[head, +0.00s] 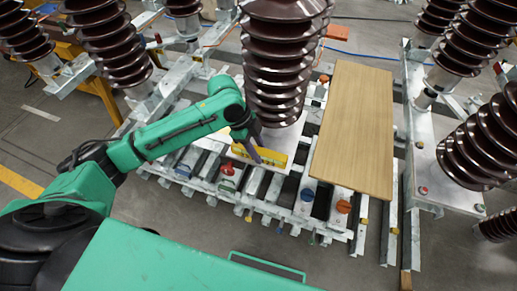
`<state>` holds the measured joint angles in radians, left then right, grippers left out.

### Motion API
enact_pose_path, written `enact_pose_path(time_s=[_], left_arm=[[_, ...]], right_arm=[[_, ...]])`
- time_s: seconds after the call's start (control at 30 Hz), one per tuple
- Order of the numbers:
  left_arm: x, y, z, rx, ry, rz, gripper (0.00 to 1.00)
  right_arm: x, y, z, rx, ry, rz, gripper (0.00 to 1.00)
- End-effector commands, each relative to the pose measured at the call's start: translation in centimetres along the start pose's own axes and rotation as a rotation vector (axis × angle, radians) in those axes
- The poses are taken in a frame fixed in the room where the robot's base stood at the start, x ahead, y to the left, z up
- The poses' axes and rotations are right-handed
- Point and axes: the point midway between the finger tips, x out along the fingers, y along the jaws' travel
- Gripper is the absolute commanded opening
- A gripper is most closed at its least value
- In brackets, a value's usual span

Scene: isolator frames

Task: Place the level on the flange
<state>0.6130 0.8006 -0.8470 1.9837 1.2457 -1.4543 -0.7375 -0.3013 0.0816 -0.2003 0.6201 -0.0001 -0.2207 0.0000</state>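The yellow level (274,157) is a short bar in the middle of the head view, in front of the brown ribbed insulator's base. The pale metal flange (285,136) is under that insulator, partly covered by it and the level. My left gripper (255,157) points down at the level, with a dark finger overlapping it in the picture. I cannot tell whether the fingers grip the level, or whether the level rests on metal or hangs just above it. My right gripper is out of view.
The tall central insulator (286,60) stands just behind the level. A wooden board (356,125) lies to the right on the metal frame. Red (227,169), blue (308,194) and orange (343,206) caps sit along the front rails. More insulators stand at both sides.

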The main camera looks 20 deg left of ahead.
Motion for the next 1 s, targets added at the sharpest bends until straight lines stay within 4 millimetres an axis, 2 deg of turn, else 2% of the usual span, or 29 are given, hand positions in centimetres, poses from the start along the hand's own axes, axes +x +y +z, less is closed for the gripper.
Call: enact_pose_path(time_s=[0.33, 0.43, 0.57, 0.8, 0.9, 1.0], left_arm=[[-0.1, 0.0, 0.0, 0.0, 0.0, 0.0, 0.62], [-0.8, -0.1, 0.0, 0.0, -0.001, -0.002, 0.62], [-3.5, -0.1, 0.0, 0.001, -0.002, -0.005, 0.62], [-9.9, -0.1, 0.0, 0.0, 0.0, -0.005, 0.62], [-11.5, -0.1, 0.0, -0.001, 0.0, -0.002, 0.62], [-12.1, 0.0, 0.0, -0.001, 0.0, 0.0, 0.62]], right_arm=[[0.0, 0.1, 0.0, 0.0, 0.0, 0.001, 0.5], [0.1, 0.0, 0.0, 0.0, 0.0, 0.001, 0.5], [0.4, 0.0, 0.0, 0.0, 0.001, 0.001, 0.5], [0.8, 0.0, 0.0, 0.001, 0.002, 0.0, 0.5], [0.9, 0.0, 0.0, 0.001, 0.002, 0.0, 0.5], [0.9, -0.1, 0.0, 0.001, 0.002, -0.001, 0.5]])
